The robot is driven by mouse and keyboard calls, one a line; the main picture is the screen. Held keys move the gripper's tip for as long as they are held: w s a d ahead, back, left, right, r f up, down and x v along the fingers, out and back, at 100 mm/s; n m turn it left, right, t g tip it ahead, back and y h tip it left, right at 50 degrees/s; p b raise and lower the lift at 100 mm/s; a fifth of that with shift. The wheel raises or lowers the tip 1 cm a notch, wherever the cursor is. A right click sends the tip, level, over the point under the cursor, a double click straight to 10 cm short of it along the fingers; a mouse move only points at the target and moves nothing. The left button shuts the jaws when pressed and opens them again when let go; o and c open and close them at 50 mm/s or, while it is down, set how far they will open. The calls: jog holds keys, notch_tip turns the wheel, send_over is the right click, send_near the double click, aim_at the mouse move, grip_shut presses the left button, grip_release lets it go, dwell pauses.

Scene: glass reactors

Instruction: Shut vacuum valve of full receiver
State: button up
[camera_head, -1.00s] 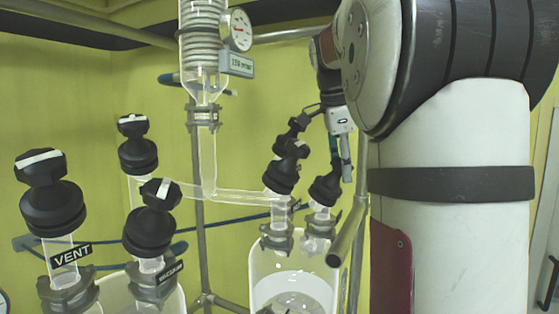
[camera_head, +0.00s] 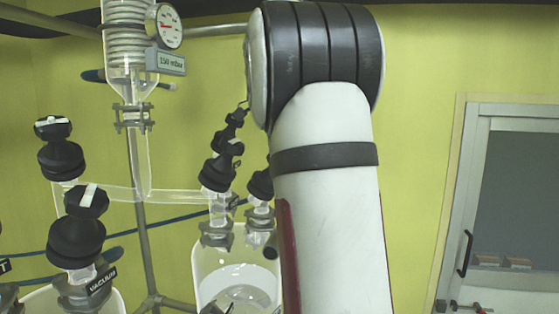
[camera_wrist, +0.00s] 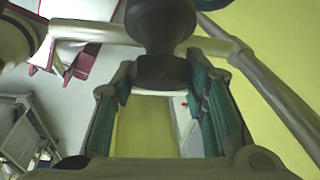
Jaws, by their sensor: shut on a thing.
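My gripper (camera_wrist: 162,88) is shut on a black valve knob (camera_wrist: 162,70), with its teal-lined fingers on either side of it in the wrist view. In the head view my arm hides the gripper. The right glass receiver (camera_head: 209,268) holds clear liquid. Two black-capped valves stand on it: the left one (camera_head: 217,172) shows whole, and the right one (camera_head: 261,184) is partly behind my arm. I cannot tell for certain which valve is gripped. A valve (camera_head: 76,238) labelled VACUUM (camera_head: 102,282) stands on the left receiver (camera_head: 118,303).
A glass condenser (camera_head: 126,45) with a dial gauge (camera_head: 168,26) and a 150 mbar sign (camera_head: 171,63) rises at the upper left. A glass pipe (camera_head: 180,194) runs to the right receiver. Metal frame bars (camera_head: 144,240) stand close behind. A door (camera_head: 510,200) is at the right.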

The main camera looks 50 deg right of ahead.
jog(key=o, duration=1.2)
jog(key=shift+r, duration=0.1)
jog(key=shift+w+a+r, duration=0.1)
jog(key=shift+a+r, duration=0.1)
jog(key=shift+r, duration=1)
jog(key=shift+w+a+r, duration=0.1)
jog(key=shift+a+r, duration=0.15)
jog(key=shift+r, duration=0.9)
jog(key=shift+w+a+r, duration=0.1)
jog(key=shift+a+r, duration=0.1)
jog(key=shift+r, duration=1)
